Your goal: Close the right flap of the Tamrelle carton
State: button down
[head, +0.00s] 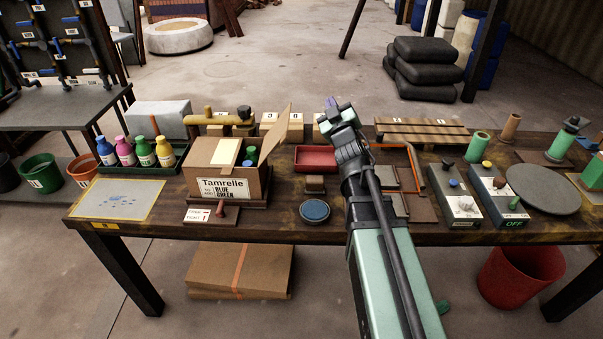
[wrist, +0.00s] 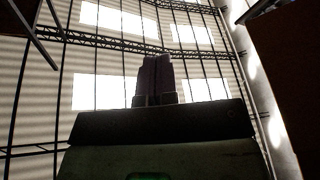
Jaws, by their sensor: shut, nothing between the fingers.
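The Tamrelle carton (head: 221,180) stands on the table left of centre in the head view. Its right flap (head: 275,133) stands up, tilted outward to the right. The left part of the top is covered by a brown flap with a pale label (head: 228,151). Blue and green bottle tops (head: 249,155) show in the open right part. My gripper (head: 333,103) is raised to the right of the carton, apart from the flap. In the wrist view my gripper (wrist: 155,78) has its fingers together, with nothing between them, pointing toward the far wall and windows.
A tray of several coloured bottles (head: 135,150) stands left of the carton. A red tray (head: 314,158) sits right of the carton. Control boxes (head: 455,195) stand farther right.

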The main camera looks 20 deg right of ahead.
notch_tip(320, 180, down, 6)
jog(key=s+a+n+t+y+b, duration=0.1)
jog(key=s+a+n+y+b, duration=0.15)
jog(key=n+y+b, duration=0.8)
jog(key=n+g+y+b, duration=0.2)
jog(key=n+g+y, duration=1.2)
jog(key=n+y, duration=0.15)
send_near(286, 139)
jog(key=shift+n+h, duration=0.4)
jog(key=p+x, duration=0.4)
jog(key=x, duration=0.1)
jog(key=p+x, duration=0.1)
jog(key=x, duration=0.1)
jog(key=shift+w+r+p, duration=0.2)
jog(key=shift+w+p, duration=0.2)
jog(key=shift+w, duration=0.05)
